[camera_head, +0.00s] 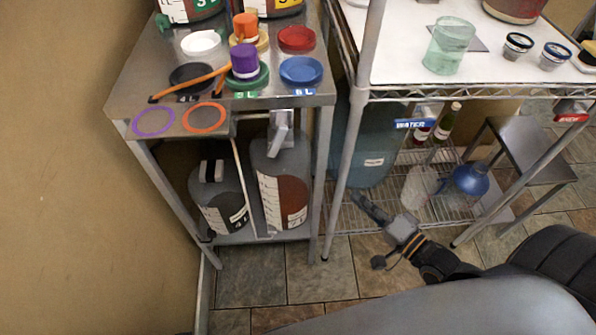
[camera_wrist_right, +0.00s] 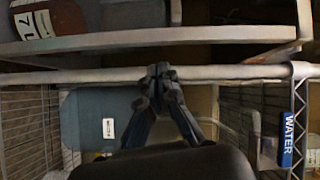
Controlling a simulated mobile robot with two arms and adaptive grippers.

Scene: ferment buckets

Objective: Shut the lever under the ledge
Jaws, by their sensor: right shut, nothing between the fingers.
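A pale grey lever-like part (camera_head: 281,134) hangs below the front edge of the steel table's ledge (camera_head: 300,101), above the dark-red bucket. I take it for the lever; whether it is open or shut is unclear. My right gripper (camera_head: 360,200) is to the right of it and lower, near the wire rack's front post, apart from the lever. In the right wrist view its fingers (camera_wrist_right: 160,72) are together and empty, overlapping a metal post in the picture; contact cannot be told. The lever is not clearly seen there. My left gripper is not in view.
The rack post (camera_head: 350,150) stands between gripper and table. A large blue-grey tank (camera_head: 370,145) sits behind it. Two buckets (camera_head: 280,188) (camera_head: 218,190) stand on the table's lower shelf. Lids and a purple-capped part (camera_head: 244,62) lie on top. The tiled floor in front is clear.

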